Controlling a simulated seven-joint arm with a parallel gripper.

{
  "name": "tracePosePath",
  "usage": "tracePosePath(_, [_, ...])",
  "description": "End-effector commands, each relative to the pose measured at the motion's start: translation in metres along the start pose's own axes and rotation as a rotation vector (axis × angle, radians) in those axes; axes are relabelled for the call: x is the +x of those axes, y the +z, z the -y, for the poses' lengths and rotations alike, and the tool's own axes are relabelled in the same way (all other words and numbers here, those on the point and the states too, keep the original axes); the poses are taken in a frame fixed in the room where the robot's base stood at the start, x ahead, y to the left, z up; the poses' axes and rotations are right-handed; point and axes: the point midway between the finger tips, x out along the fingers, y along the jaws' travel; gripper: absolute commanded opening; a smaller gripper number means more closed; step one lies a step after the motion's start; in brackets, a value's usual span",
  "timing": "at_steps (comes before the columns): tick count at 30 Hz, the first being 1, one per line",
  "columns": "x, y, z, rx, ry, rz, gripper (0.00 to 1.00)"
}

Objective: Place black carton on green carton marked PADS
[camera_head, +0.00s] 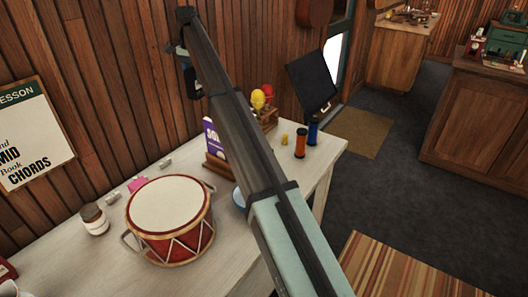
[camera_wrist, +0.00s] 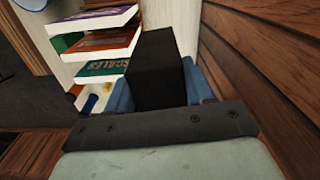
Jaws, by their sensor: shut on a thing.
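A black carton (camera_wrist: 155,70) shows in the wrist view between the blue fingers of my gripper (camera_wrist: 158,92), which is shut on it. The carton is close to the camera and hides part of what lies beyond. In the head view my gripper (camera_head: 190,78) is small, high at the upper left by the wood wall, and partly hidden by my arm. I cannot make out a green carton marked PADS in either view.
A pale table holds a red drum (camera_head: 170,220), a jar (camera_head: 94,219), a purple book (camera_head: 215,148), maracas (camera_head: 258,98), an orange cylinder (camera_head: 301,143) and a blue one (camera_head: 313,131). Several books (camera_wrist: 100,45) show left of the carton. The wood wall (camera_wrist: 270,60) is close on the right.

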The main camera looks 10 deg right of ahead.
Motion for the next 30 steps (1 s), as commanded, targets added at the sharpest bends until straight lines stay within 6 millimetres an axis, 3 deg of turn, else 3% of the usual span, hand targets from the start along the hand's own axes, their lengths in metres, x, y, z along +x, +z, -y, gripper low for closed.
tracePosePath(1, [0.002, 0.0, -0.016, 0.007, 0.001, 0.0, 0.14])
tracePosePath(8, [0.001, -0.007, -0.079, 0.031, -0.001, -0.001, 0.14])
tracePosePath(18, [0.002, -0.007, -0.216, 0.085, -0.001, -0.001, 0.14])
tracePosePath(24, [0.003, -0.004, -0.268, 0.107, -0.001, -0.001, 0.14])
tracePosePath(29, [0.004, 0.001, -0.298, 0.119, 0.0, -0.001, 0.14])
tracePosePath(30, [0.013, 0.0, -0.294, 0.116, 0.001, 0.001, 0.14])
